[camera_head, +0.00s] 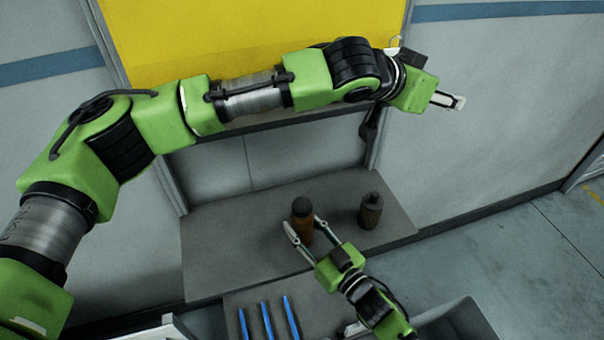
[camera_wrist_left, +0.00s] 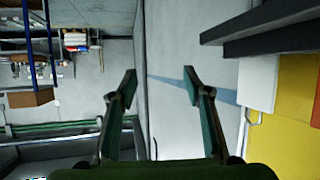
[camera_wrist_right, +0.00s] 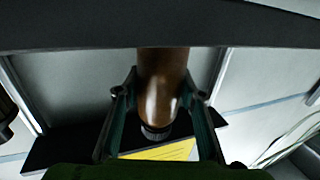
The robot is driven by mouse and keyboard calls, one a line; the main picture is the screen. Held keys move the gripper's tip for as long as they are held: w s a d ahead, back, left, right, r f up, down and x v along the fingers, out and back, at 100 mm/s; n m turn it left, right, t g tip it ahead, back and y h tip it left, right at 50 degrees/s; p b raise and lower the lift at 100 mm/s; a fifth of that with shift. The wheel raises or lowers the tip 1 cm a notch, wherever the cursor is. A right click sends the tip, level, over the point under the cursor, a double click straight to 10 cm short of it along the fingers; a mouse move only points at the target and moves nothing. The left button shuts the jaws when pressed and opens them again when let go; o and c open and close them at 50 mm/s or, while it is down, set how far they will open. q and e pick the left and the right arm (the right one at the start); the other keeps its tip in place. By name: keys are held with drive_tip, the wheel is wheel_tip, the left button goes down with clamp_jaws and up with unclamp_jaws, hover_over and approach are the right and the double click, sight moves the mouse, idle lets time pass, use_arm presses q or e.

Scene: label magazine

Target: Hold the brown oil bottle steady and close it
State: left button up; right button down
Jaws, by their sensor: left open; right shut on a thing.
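The brown oil bottle (camera_head: 304,228) stands upright on the grey shelf (camera_head: 225,250); it also shows in the right wrist view (camera_wrist_right: 162,85). A dark cap (camera_wrist_right: 156,132) sits on its neck; whether it is tight cannot be told. My right gripper (camera_head: 306,229) is shut on the bottle's sides, one finger on each side, as the right wrist view (camera_wrist_right: 160,105) shows. My left gripper (camera_head: 455,101) is well above and right of the bottle, pointing right. The left wrist view (camera_wrist_left: 160,84) shows its fingers apart with nothing between them.
A second, grey-brown bottle (camera_head: 371,212) with a dark top stands on the shelf to the right. Several blue bars (camera_head: 267,320) lie on the nearer surface in front. A yellow panel (camera_head: 240,40) is behind my left arm. The left part of the shelf is bare.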

use_arm(q)
drive_tip(key=a+f+n+g+y, duration=0.1)
drive_tip(key=a+f+n+y, duration=0.35)
drive_tip(key=a+f, duration=0.2)
drive_tip(key=n+g+y, duration=0.6)
drive_tip(key=n, duration=0.4)
hover_over(302, 204)
drive_tip(key=shift+m, duration=0.25)
drive_tip(key=f, duration=0.8)
drive_tip(key=shift+w+d+f, duration=0.25)
drive_tip(key=shift+d+f, duration=0.05)
drive_tip(key=shift+d, duration=0.05)
drive_tip(key=shift+s+a+y, duration=0.25)
drive_tip(key=shift+a, duration=0.15)
drive_tip(key=shift+f, duration=4.05)
